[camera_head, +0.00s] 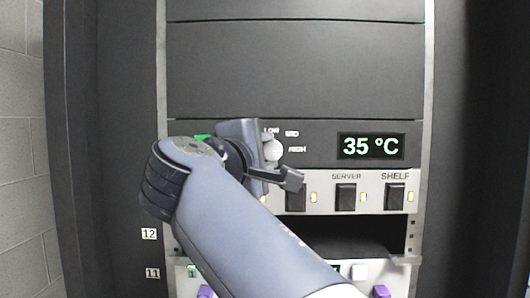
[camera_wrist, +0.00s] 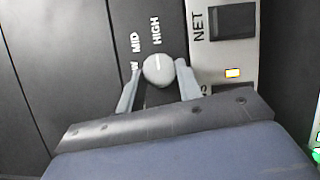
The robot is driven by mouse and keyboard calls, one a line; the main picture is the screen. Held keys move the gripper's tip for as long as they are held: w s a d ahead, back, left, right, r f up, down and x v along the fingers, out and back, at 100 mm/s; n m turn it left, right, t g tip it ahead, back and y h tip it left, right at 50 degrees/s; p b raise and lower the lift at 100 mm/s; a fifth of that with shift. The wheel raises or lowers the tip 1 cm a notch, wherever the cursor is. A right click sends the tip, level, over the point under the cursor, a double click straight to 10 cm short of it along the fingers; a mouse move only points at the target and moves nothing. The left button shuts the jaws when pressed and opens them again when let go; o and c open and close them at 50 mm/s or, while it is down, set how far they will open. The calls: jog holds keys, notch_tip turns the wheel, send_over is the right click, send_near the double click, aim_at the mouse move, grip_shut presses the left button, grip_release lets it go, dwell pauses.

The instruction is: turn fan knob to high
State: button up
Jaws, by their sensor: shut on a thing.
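The round light-grey fan knob (camera_wrist: 158,70) sits on the dark panel between my fingertips in the wrist view. My gripper (camera_wrist: 157,73) is shut on it, one finger on each side. The white mark on the knob points toward the HIGH label (camera_wrist: 155,30). The MID label (camera_wrist: 135,43) is to its left, and the LOW label is partly hidden by a finger. In the head view the knob (camera_head: 273,149) is partly covered by my gripper (camera_head: 274,160). The HIGH label (camera_head: 297,149) is to its right.
A green display (camera_head: 371,146) right of the knob reads 35 °C. Below is a light strip with black rocker switches (camera_head: 345,197) and small amber lights, close under my gripper. A dark open slot (camera_head: 365,240) lies lower. Blank dark panels (camera_head: 290,70) are above.

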jog(key=o, duration=1)
jog(key=shift+s, duration=0.1)
jog(key=b+v, duration=0.2)
jog(key=v, duration=0.8)
jog(key=shift+s+a, duration=0.15)
jog(key=shift+s, duration=0.15)
jog(key=shift+w, duration=0.15)
jog(key=p+x, duration=0.2)
jog(key=x, duration=0.8)
jog(key=shift+w, duration=0.3)
jog(key=shift+s, duration=0.1)
